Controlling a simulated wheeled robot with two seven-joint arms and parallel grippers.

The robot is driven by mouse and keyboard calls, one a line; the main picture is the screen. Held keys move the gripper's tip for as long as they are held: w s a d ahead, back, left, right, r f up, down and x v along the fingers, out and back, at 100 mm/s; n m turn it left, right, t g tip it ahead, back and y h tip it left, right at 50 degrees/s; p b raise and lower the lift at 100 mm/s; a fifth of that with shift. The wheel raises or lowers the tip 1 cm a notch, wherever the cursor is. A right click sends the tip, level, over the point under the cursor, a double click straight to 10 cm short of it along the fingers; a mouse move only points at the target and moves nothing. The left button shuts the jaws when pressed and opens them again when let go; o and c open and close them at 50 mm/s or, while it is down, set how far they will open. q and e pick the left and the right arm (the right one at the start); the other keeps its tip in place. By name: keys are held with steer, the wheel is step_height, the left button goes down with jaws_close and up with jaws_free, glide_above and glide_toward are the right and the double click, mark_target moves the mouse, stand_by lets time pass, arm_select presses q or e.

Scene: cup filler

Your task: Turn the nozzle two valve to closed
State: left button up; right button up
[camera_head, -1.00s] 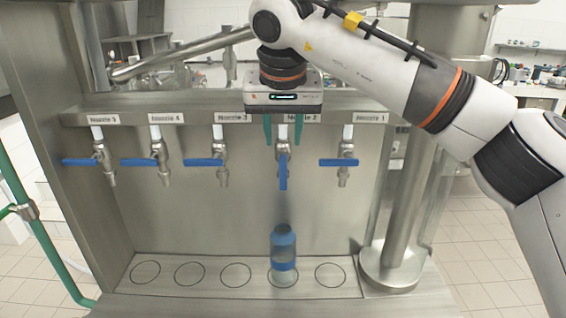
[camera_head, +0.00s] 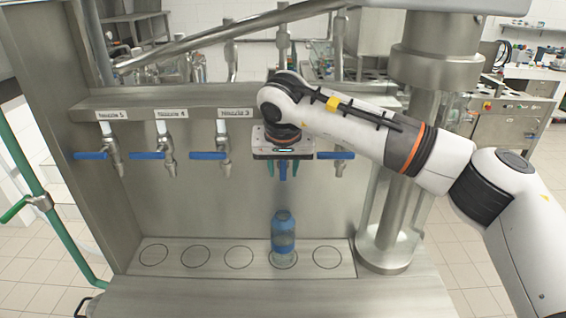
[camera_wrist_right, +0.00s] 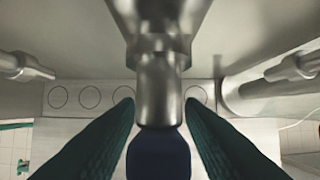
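The nozzle two valve is mostly hidden behind my right gripper in the head view. The lower end of its blue handle (camera_head: 283,173) shows between the fingers and points down. In the right wrist view the metal nozzle (camera_wrist_right: 158,85) runs down the middle with the dark blue handle (camera_wrist_right: 158,157) below it. My right gripper (camera_head: 283,170) is open, with one green finger on each side of the handle. In the right wrist view the fingers (camera_wrist_right: 160,108) flank nozzle and handle; contact with the handle is unclear. My left gripper is not in view.
Other nozzles stand left of the gripper, their blue handles (camera_head: 208,156) horizontal. Nozzle one's handle (camera_head: 336,155) is close on the right. A blue-banded bottle (camera_head: 283,236) stands below nozzle two on the marked tray (camera_head: 215,268). A steel column (camera_head: 395,215) stands right.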

steer(key=shift+c, duration=0.3)
jaws_close()
steer(key=shift+f+b, duration=0.25)
steer(key=shift+b, duration=0.2)
steer(key=y+b, duration=0.1)
steer(key=b, duration=0.1)
steer(key=y+b, duration=0.2)
steer(key=b, duration=0.1)
steer(key=shift+a+f+m, duration=0.1)
steer(key=shift+a+m, duration=0.2)
steer(key=shift+a, duration=0.05)
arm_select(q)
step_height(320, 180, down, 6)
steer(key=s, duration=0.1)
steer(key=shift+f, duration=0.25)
arm_select(e)
steer(key=shift+a+r+y, duration=0.15)
steer(key=shift+r+y, duration=0.25)
steer(key=shift+y, duration=0.2)
steer(key=shift+o, duration=0.3)
jaws_free()
